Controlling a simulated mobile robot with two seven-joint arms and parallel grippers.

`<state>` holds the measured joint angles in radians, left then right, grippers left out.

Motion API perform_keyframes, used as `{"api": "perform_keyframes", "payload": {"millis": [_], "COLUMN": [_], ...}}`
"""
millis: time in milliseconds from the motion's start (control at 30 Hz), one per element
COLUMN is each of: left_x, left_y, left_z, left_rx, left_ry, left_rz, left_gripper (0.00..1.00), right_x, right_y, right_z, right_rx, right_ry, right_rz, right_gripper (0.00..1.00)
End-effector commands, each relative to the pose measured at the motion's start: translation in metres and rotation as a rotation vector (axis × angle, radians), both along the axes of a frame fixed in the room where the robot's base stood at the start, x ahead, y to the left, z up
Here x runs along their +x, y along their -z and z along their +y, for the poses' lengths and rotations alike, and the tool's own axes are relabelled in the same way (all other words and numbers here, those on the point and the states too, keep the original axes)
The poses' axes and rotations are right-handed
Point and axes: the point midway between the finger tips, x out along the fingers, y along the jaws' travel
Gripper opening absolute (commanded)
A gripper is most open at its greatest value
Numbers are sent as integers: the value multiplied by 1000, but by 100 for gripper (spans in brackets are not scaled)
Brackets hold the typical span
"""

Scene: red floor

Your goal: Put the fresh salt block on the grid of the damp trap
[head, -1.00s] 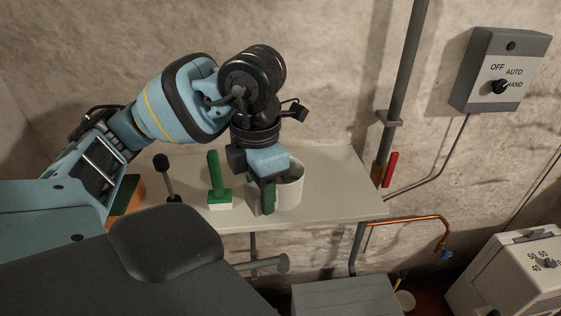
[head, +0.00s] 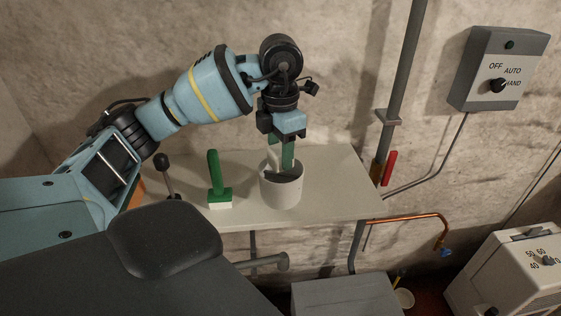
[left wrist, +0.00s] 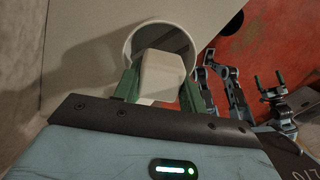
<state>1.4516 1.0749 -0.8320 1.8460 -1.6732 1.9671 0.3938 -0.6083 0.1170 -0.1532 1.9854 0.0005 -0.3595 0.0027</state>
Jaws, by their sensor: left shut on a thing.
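The white pot of the damp trap (head: 281,195) stands upright on the shelf; its rim shows in the left wrist view (left wrist: 129,42). My left gripper (head: 287,163) is above the pot, pointing down with its green fingers at the mouth. It is shut on the white salt block (left wrist: 161,75), which sits between the fingers over the pot's opening. In the head view only a pale edge of the block (head: 273,158) shows. The grid inside the pot is mostly hidden, so I cannot tell whether the block touches it.
On the pale shelf (head: 340,195), a green-handled tool (head: 215,178) stands left of the pot, and a black-knobbed tool (head: 164,170) farther left. A vertical pipe (head: 402,90) with a red lever (head: 388,168) rises behind the shelf's right end. The shelf right of the pot is clear.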

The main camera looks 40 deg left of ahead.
Motion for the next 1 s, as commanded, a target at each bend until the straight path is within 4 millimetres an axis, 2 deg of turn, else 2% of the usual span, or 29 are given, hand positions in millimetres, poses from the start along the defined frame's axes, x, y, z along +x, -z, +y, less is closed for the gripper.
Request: {"api": "perform_keyframes", "payload": {"millis": [267,667,700,733,767,1000], "left_x": [2,2,2,2,2,2], "left_y": [33,39,39,39,39,38], "left_z": [1,1,1,1,1,1], "left_rx": [0,0,0,0,0,0], "left_ry": [0,-1,-1,-1,-1,-1], "left_rz": [-1,0,0,0,0,-1], "left_gripper": [17,17,44,48,51,51], "right_x": [3,2,2,2,2,2], "right_y": [-4,-3,-3,-3,-3,-3], "right_z": [0,1,1,1,1,1], "right_rx": [0,4,4,4,4,4], "right_ry": [0,5,5,6,6,6], "right_rz": [-9,-5,-5,-6,-6,-6], "right_gripper": [100,100,100,100,100,100]}}
